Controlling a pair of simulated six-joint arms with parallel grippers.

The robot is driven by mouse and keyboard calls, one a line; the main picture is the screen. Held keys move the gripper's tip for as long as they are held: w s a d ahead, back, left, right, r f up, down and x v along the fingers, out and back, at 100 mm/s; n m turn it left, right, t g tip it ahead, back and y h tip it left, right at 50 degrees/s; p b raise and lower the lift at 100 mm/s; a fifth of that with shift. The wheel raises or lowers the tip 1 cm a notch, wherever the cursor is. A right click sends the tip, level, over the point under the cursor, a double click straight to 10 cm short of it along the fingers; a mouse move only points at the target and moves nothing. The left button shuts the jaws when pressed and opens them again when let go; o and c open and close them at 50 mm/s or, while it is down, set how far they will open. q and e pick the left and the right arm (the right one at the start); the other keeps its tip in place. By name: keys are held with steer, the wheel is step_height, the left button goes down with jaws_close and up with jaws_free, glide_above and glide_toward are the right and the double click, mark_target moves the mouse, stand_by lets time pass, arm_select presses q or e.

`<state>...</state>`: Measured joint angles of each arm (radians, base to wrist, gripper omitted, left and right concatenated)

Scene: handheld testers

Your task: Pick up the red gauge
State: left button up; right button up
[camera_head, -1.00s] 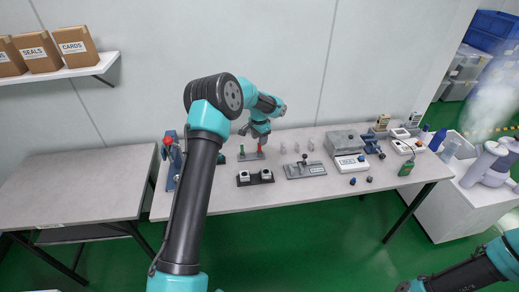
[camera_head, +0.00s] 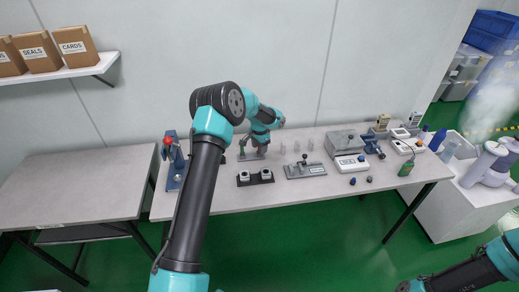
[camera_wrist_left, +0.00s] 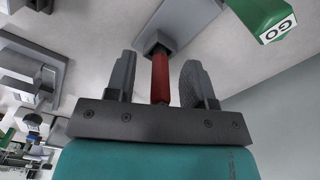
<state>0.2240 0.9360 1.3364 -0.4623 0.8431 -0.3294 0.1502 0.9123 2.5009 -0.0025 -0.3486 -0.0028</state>
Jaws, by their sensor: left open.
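The red gauge (camera_wrist_left: 160,78) stands between the two open fingers of my left gripper (camera_wrist_left: 157,72) in the left wrist view, with a gap on each side. Its far end meets a grey stand (camera_wrist_left: 183,18). In the head view my left gripper (camera_head: 253,151) is low over this stand on the table and hides the red gauge. A green piece marked GO (camera_wrist_left: 272,20) is beside the stand in the left wrist view. My right gripper is not in view; only part of my right arm shows at the lower right.
Close by on the table (camera_head: 215,202) are a dark fixture with two white parts (camera_head: 255,178), a grey clamp plate (camera_head: 305,170) and a blue press with a red knob (camera_head: 173,160). Testers (camera_head: 350,165) stand farther right. The side table (camera_head: 75,185) is bare.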

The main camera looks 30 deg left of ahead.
arm_select(q)
steer(key=shift+c, duration=0.5)
jaws_close()
step_height(320, 180, up, 10)
stand_by(0.7)
stand_by(0.4)
